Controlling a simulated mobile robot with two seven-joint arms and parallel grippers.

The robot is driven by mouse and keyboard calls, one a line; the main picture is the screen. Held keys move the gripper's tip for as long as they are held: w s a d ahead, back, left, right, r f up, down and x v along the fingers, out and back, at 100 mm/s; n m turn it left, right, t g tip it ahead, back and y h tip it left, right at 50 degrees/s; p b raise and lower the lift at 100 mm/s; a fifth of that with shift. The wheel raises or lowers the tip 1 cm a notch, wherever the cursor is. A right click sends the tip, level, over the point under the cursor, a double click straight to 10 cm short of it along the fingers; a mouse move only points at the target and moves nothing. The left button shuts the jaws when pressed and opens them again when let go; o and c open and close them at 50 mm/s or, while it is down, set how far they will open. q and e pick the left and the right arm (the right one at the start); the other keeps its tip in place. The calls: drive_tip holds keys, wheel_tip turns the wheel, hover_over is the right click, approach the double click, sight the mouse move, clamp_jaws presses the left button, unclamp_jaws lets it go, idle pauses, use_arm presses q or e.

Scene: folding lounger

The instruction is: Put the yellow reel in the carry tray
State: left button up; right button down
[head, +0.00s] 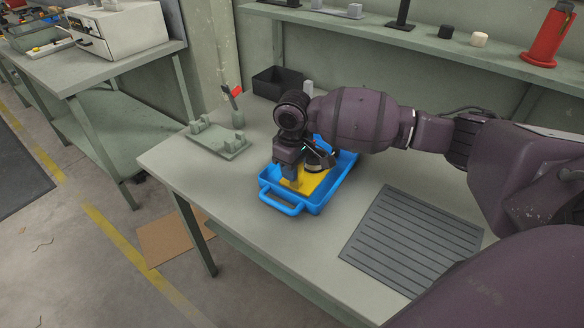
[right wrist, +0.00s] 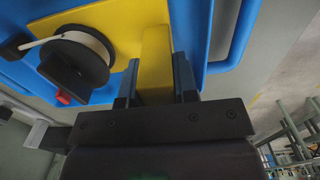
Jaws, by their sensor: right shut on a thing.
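The blue carry tray (head: 294,208) with a loop handle stands on the table in the head view. The yellow reel (head: 313,183) is within the tray's outline, partly hidden by my right gripper (head: 291,178). In the right wrist view, the yellow reel (right wrist: 115,22) shows a flat yellow body with a black and white drum. My right gripper (right wrist: 156,75) is shut on its upright yellow bar. The blue tray (right wrist: 228,45) lies around and behind it. I cannot tell whether the reel touches the tray floor. My left gripper is not in view.
A green-grey fixture (head: 217,140) is left of the tray, with a black bin (head: 277,83) behind. A ribbed grey mat (head: 412,240) lies to the right. A back shelf holds a red cone-shaped thing (head: 548,38) and small parts. The table's front left is clear.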

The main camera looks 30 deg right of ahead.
drive_tip(key=shift+r, duration=0.15)
drive_tip(key=c, duration=0.9)
unclamp_jaws()
wheel_tip(320, 180, up, 6)
drive_tip(key=shift+f+p, duration=0.15)
drive_tip(key=shift+p, duration=0.6)
wheel_tip(320, 180, up, 5)
drive_tip(key=shift+r+p, duration=0.15)
drive_tip(key=shift+p, duration=0.4)
drive_tip(key=shift+r, duration=0.5)
